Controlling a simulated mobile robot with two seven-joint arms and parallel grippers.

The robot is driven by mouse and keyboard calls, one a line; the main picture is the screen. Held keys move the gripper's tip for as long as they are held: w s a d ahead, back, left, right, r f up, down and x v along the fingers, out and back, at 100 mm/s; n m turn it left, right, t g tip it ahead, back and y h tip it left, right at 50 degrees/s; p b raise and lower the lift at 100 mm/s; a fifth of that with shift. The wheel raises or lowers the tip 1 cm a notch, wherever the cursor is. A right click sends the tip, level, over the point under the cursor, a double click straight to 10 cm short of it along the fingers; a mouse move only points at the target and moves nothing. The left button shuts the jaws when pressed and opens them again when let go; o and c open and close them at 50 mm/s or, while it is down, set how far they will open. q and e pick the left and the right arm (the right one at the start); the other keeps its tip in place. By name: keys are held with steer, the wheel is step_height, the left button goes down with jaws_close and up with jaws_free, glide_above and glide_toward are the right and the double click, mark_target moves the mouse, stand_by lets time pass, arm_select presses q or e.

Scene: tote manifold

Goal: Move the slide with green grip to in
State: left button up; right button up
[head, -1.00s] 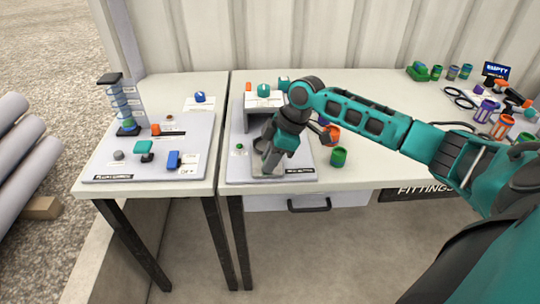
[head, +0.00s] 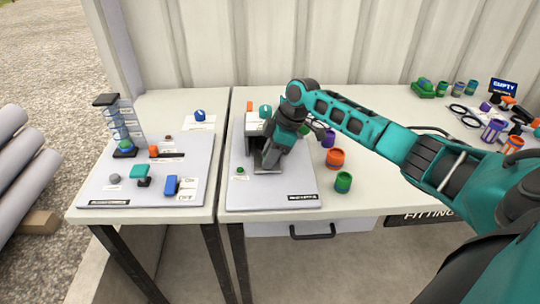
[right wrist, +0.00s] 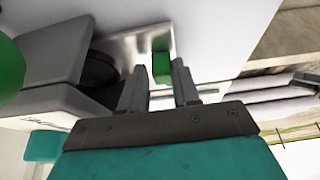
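The slide is a flat metal plate (head: 267,168) at the front of a pale housing (head: 252,128) on the grey board of the middle bench. Its green grip (right wrist: 161,69) shows in the right wrist view, standing up from the shiny metal. My right gripper (head: 266,160) reaches down over the slide and hides the grip in the head view. In the right wrist view its two fingers (right wrist: 158,80) are apart, one on each side of the green grip, with small gaps visible. My left gripper is out of view.
A green button (head: 240,170) sits left of the slide. The left bench holds another control board (head: 110,192). The board's front part is clear.

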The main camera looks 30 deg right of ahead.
steer(key=o, duration=0.4)
steer(key=p+v, duration=0.1)
steer(key=v, duration=1.2)
steer(key=shift+w, duration=0.1)
